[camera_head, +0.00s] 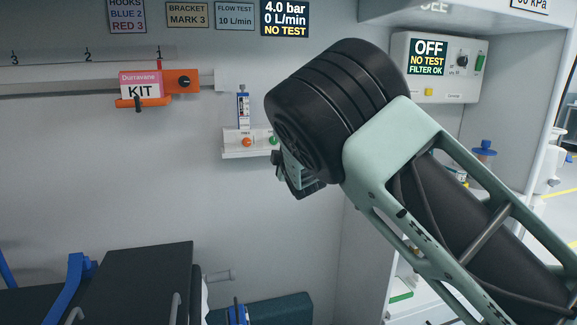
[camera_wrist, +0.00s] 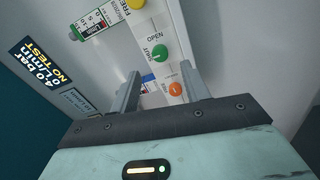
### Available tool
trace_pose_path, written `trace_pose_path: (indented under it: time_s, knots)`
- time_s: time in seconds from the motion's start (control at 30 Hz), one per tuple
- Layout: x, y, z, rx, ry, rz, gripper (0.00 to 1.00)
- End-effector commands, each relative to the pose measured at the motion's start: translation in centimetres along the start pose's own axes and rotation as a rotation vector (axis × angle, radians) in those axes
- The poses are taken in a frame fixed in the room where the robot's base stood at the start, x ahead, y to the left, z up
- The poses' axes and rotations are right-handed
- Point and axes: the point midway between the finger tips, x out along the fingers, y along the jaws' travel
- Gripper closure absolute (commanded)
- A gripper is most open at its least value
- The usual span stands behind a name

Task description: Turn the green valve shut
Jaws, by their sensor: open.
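The green valve (camera_wrist: 160,53) is a round knob on a white panel, with the words OPEN and SHUT printed near it. In the head view the green valve (camera_head: 273,140) shows at the right end of the panel, partly behind my arm. My gripper (camera_wrist: 160,70) is open, its two fingers pointing at the panel. The green valve appears just beyond the fingertips, between their lines, and the gripper holds nothing. In the head view my gripper (camera_head: 280,162) is close to the panel, mostly hidden by my wrist. The way the knob points is too small to tell.
An orange knob (camera_wrist: 176,89) sits beside the green valve, between the fingers in the wrist view. A flowmeter tube (camera_head: 243,108) stands above the panel. A display (camera_head: 285,18) reads 4.0 bar, 0 L/min, NO TEST. A kit on an orange bracket (camera_head: 181,81) hangs at left.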

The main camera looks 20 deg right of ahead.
Motion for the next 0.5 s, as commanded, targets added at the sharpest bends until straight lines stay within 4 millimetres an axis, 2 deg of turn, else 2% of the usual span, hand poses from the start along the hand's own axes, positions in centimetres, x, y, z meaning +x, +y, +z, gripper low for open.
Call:
trace_pose_path:
  time_s: [0.1,0.3,0.5]
  knots:
    - [-2.7,-0.1,0.0,0.003,0.000,-0.002,0.54]
    - [-6.7,-0.1,0.0,0.002,0.000,-0.003,0.54]
    - [-9.1,0.0,0.1,0.001,0.000,-0.001,0.54]
